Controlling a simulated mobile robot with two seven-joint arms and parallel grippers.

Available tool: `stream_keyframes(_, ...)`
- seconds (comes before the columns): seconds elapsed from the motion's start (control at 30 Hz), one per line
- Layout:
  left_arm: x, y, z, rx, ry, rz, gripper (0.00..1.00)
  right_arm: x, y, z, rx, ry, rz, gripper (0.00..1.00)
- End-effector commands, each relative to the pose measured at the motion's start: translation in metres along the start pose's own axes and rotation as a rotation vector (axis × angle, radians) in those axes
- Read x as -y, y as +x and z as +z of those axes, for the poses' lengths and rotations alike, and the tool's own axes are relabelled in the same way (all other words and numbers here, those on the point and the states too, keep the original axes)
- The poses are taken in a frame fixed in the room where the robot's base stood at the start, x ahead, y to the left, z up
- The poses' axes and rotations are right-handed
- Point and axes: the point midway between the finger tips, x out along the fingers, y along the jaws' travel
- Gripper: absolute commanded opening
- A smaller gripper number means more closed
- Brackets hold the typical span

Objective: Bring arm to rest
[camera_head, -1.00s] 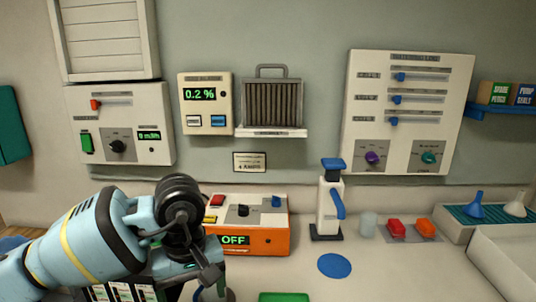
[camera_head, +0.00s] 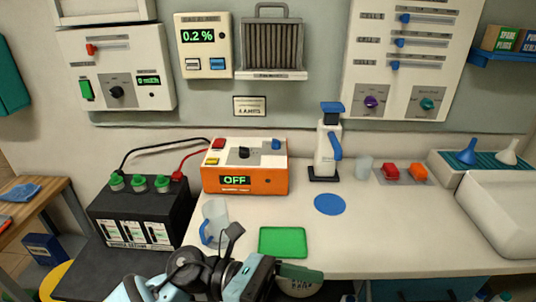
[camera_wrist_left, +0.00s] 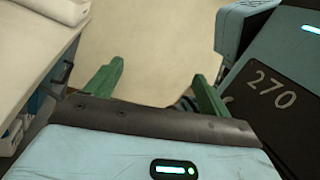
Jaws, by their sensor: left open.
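My left arm comes in at the bottom of the head view, and its gripper (camera_head: 300,272) is low at the counter's front edge, below the green mat (camera_head: 282,242). In the left wrist view the two green fingers of my left gripper (camera_wrist_left: 160,78) stand wide apart. Nothing is between them but pale floor beyond. My right gripper is not in view.
The white counter (camera_head: 400,230) edge is close to the left arm. A clear jug (camera_head: 214,216) with a blue handle stands beside the black battery (camera_head: 140,215). An orange charger (camera_head: 244,180) reads OFF. Open floor shows in the wrist view.

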Motion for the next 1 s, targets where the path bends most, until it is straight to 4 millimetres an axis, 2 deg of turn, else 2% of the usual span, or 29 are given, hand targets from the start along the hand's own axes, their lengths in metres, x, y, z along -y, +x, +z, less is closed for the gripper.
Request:
stream_keyframes(0.13,-0.009,-0.014,0.008,0.336,-0.326,0.085,0.81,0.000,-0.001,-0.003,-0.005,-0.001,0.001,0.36)
stream_keyframes(0.27,-0.025,-0.043,0.002,0.621,-0.620,0.157,0.81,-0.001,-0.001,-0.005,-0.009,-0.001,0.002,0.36)
stream_keyframes(0.37,-0.038,-0.072,-0.016,0.839,-0.849,0.210,0.81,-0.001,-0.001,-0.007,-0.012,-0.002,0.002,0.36)
stream_keyframes(0.47,-0.048,-0.104,-0.046,1.059,-1.079,0.262,0.81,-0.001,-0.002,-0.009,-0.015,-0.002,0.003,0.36)
stream_keyframes(0.57,-0.051,-0.137,-0.087,1.284,-1.305,0.309,0.81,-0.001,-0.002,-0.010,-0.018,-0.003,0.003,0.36)
stream_keyframes(0.67,-0.045,-0.168,-0.139,1.515,-1.524,0.358,0.81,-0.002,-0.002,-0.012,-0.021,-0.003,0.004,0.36)
stream_keyframes(0.73,-0.035,-0.188,-0.179,1.680,-1.670,0.391,0.81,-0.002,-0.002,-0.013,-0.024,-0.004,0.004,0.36)
stream_keyframes(0.9,0.010,-0.219,-0.274,2.064,-1.963,0.458,0.81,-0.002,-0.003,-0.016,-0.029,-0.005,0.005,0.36)
stream_keyframes(1.0,0.041,-0.229,-0.319,2.262,-2.085,0.488,0.81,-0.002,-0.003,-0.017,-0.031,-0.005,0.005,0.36)
